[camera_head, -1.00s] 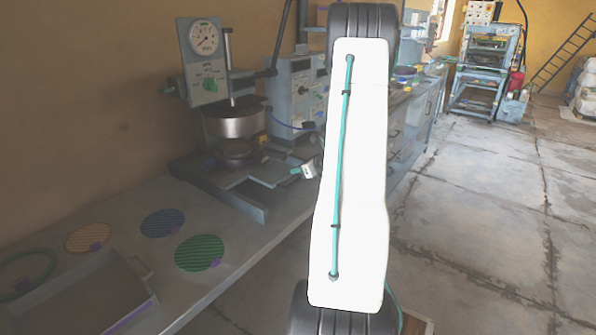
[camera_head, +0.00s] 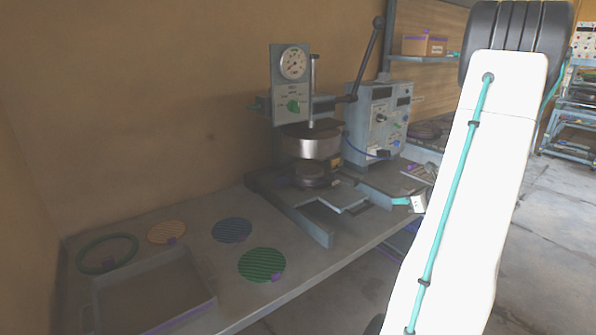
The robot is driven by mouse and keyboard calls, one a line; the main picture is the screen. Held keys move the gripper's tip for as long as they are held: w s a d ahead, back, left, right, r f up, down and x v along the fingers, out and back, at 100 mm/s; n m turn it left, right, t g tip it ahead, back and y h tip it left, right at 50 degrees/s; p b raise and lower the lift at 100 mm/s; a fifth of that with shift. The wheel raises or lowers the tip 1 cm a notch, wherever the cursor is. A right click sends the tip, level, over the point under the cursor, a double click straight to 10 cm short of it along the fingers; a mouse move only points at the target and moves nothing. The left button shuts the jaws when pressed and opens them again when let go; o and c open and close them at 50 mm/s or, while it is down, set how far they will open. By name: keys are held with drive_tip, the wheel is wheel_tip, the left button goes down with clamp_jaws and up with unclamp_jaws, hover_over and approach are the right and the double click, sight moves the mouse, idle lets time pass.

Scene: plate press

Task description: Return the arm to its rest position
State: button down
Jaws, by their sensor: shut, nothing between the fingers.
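My arm's large white link with its teal cable (camera_head: 455,200) fills the right of the head view, leaning to the right at its top, with a dark ribbed joint above. My gripper (camera_head: 402,201) shows as a small pale body with a teal tip, just left of the link and over the bench's front edge. It is shut and empty; part of it and the wrist are hidden behind the link. It is apart from the press (camera_head: 312,145), which stands farther left with a gauge and a long lever.
On the bench (camera_head: 215,200) lie a green disc (camera_head: 262,264), a blue disc (camera_head: 232,230), an orange disc (camera_head: 166,231), a green ring (camera_head: 107,252) and a shallow grey tray (camera_head: 205,308). A control box (camera_head: 378,122) stands right of the press. Open floor (camera_head: 540,245) lies at the right.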

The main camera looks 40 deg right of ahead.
drive_tip(key=a+r+n+g+y, duration=0.35)
drive_tip(key=a+n, duration=0.65)
drive_tip(key=a, duration=0.4)
drive_tip(key=a+r+n+g+y, duration=0.4)
drive_tip(key=a+n, duration=0.5)
drive_tip(key=a, duration=0.6)
drive_tip(key=s+a+r+n+g+h, duration=0.1)
drive_tip(key=s+a+r+n+h, duration=0.1)
drive_tip(key=a+n, duration=0.4)
drive_tip(key=s+a+r+n+g+h, duration=0.1)
drive_tip(key=s+a+r+n+h, duration=0.1)
drive_tip(key=a+n, duration=0.4)
drive_tip(key=s+a+r+n+g+h, duration=0.1)
drive_tip(key=s+a+r+n+h, duration=0.1)
drive_tip(key=s+a+n, duration=0.3)
drive_tip(key=a+r, duration=0.1)
drive_tip(key=a, duration=0.3)
drive_tip(key=shift+s+r+n+h, duration=0.3)
drive_tip(key=shift+n+h, duration=0.05)
drive_tip(key=shift+n, duration=0.05)
drive_tip(key=shift+d, duration=0.15)
